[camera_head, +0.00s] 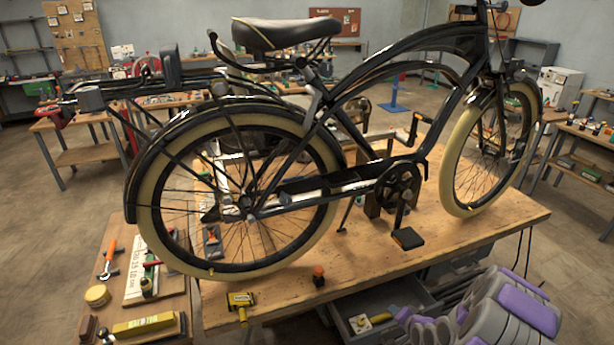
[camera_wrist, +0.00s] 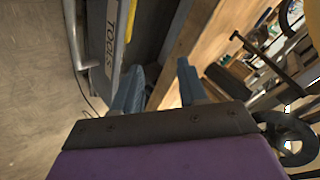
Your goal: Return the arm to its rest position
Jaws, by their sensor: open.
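My arm, grey with purple panels (camera_head: 510,310), is folded low at the lower right of the head view, in front of the workbench. My gripper (camera_wrist: 159,68) shows in the wrist view with its two blue-grey fingers apart and nothing between them. I cannot make out its fingers in the head view. In the wrist view the fingers point toward the bench's wooden edge (camera_wrist: 208,35) and a grey cabinet marked TOOLS (camera_wrist: 105,50). I cannot tell how far they are from either.
A black bicycle frame with cream tyres (camera_head: 150,205) stands on the wooden workbench (camera_head: 480,228). An open drawer (camera_head: 345,318) lies beside my arm. A yellow-headed tool (camera_head: 241,301) sits at the bench's front edge. A side table (camera_head: 110,230) holds several tools. Floor (camera_head: 50,220) is clear at left.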

